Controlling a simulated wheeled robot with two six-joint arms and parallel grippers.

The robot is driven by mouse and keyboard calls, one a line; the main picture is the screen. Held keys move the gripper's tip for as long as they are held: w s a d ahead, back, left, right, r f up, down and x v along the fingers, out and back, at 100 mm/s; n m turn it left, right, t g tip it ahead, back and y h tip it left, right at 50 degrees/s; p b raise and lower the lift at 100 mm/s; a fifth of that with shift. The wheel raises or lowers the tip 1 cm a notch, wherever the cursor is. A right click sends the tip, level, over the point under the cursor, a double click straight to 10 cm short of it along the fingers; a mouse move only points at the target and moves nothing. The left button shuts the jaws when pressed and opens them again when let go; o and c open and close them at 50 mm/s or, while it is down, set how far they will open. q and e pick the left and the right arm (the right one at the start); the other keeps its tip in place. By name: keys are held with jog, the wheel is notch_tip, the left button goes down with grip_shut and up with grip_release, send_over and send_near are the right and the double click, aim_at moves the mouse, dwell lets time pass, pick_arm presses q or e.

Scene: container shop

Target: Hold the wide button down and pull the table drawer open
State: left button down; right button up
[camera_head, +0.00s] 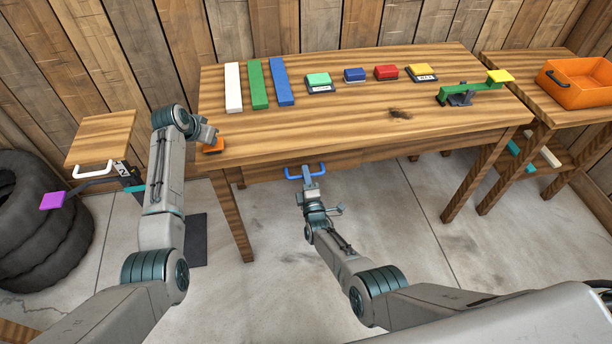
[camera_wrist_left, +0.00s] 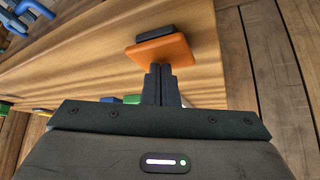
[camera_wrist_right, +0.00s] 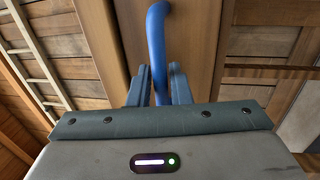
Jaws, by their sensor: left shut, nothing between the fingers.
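The wide orange button (camera_head: 213,146) sits at the table's left front corner. In the left wrist view its orange plate (camera_wrist_left: 158,50) has a dark block behind it. My left gripper (camera_head: 207,136) is shut and empty, its fingertips (camera_wrist_left: 160,70) at the plate; I cannot tell how far the button is pressed. The drawer (camera_head: 262,172) is under the tabletop and looks closed. Its blue handle (camera_head: 292,175) also shows in the right wrist view (camera_wrist_right: 158,40). My right gripper (camera_head: 309,180) has its fingers (camera_wrist_right: 160,80) closely on both sides of the handle bar.
White, green and blue boards (camera_head: 258,85) and several small coloured buttons (camera_head: 387,72) are on the table (camera_head: 300,120). A green lever (camera_head: 470,88) stands at right. A side table holds an orange crate (camera_head: 570,95). A small cabinet (camera_head: 100,138) and tyres (camera_head: 40,230) are at left.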

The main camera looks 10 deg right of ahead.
pick_arm(q)
jog(key=shift+f, duration=0.15)
pick_arm(e)
grip_shut()
jog(key=shift+s, duration=2.5)
jog(key=shift+o, duration=1.7)
grip_release()
